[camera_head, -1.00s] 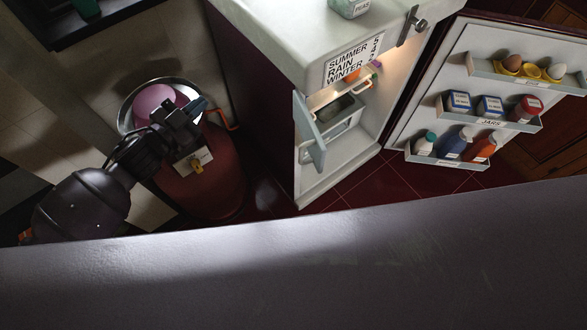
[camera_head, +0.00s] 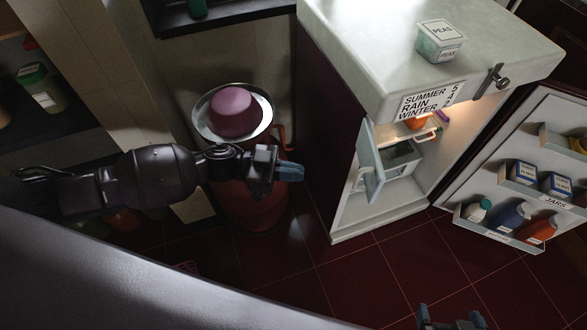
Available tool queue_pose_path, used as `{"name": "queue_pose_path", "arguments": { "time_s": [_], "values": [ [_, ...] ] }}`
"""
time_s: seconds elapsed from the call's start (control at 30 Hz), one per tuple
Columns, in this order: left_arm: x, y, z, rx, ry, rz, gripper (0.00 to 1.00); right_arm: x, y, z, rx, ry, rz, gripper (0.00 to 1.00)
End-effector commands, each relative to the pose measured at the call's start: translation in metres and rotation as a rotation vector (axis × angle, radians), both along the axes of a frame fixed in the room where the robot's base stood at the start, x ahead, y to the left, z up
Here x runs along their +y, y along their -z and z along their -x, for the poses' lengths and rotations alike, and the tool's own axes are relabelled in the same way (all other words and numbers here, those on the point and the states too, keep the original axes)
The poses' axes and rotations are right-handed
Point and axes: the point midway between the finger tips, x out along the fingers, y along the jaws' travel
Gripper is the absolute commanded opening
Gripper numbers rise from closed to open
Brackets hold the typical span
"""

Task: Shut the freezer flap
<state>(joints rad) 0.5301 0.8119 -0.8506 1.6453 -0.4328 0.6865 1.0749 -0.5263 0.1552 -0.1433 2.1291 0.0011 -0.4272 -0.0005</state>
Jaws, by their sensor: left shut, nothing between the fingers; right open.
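The freezer flap (camera_head: 371,165) is a small pale blue-grey door inside the open fridge (camera_head: 322,110). It stands swung open at the left side of the freezer compartment (camera_head: 404,158), whose interior shows. My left gripper (camera_head: 299,172) is shut and empty, to the left of the fridge and apart from the flap. My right gripper (camera_head: 452,318) shows only partly at the bottom edge, open, below and right of the flap and far from it.
The fridge door (camera_head: 500,150) stands wide open at right with racks of bottles and jars. A peas box (camera_head: 440,40) sits on the fridge top. A red cylinder (camera_head: 250,205) with a pan and pink bowl (camera_head: 235,110) stands left. Tiled floor (camera_head: 385,275) is clear in front.

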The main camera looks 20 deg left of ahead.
Motion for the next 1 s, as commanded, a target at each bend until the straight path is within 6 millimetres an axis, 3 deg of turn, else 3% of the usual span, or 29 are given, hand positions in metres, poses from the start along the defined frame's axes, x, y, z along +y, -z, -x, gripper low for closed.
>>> {"name": "queue_pose_path", "arguments": {
  "time_s": [0.5, 0.7, 1.0],
  "values": [
    [-0.087, 0.003, -0.012, 0.000, 0.001, 0.002, 0.00, 0.000, 0.011, 0.006, 0.022, 0.002, 0.000, 1.00],
    [-0.103, 0.003, -0.014, 0.000, 0.000, 0.001, 0.00, -0.001, 0.012, 0.006, 0.024, 0.002, 0.000, 1.00],
    [-0.106, 0.002, -0.015, -0.001, -0.001, 0.000, 0.00, -0.001, 0.010, 0.004, 0.018, 0.001, 0.001, 1.00]
  ]
}}
